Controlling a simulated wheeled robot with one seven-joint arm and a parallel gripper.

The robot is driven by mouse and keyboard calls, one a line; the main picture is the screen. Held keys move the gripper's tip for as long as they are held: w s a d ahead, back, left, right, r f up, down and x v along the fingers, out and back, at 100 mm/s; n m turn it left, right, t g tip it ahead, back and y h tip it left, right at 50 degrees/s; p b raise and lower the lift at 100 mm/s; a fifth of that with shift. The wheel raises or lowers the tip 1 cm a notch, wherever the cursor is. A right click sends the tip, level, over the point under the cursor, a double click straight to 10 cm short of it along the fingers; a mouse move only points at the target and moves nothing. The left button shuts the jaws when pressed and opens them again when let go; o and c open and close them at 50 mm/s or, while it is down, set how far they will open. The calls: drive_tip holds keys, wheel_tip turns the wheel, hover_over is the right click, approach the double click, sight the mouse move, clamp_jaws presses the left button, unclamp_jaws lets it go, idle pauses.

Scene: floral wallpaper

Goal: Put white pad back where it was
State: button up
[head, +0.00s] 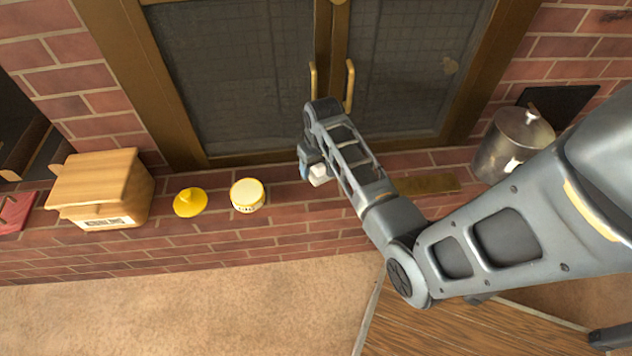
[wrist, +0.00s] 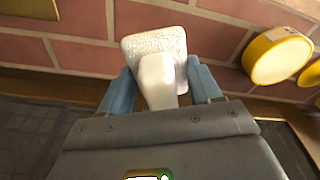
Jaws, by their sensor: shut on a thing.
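The white pad (wrist: 155,48) is a small block with a rough pale face and a smooth white grip. In the wrist view my gripper (wrist: 161,78) has its two blue fingers shut on the grip, one on each side. In the head view my gripper (head: 306,160) is at the middle, in front of the dark doors, with the white pad (head: 319,175) below it over the brick ledge (head: 285,215). I cannot tell whether the pad touches the bricks. Part of the grip is hidden by my gripper.
A yellow jar (head: 248,195), a yellow lid (head: 189,202) and a wooden box (head: 100,187) stand left on the ledge. A flat wooden piece (head: 428,184) and a metal pot (head: 510,146) are right. Door handles (head: 349,85) rise behind my gripper. Bare brick separates jar and pad.

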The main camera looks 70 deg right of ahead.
sight(316, 180)
drive_tip(key=shift+f, duration=0.9)
wheel_tip(316, 180, down, 5)
drive_tip(key=shift+b, duration=1.2)
drive_tip(key=shift+w+d+f, duration=0.1)
drive_tip(key=shift+d, duration=0.1)
drive_tip(key=shift+f, duration=0.15)
drive_tip(key=o, duration=1.1)
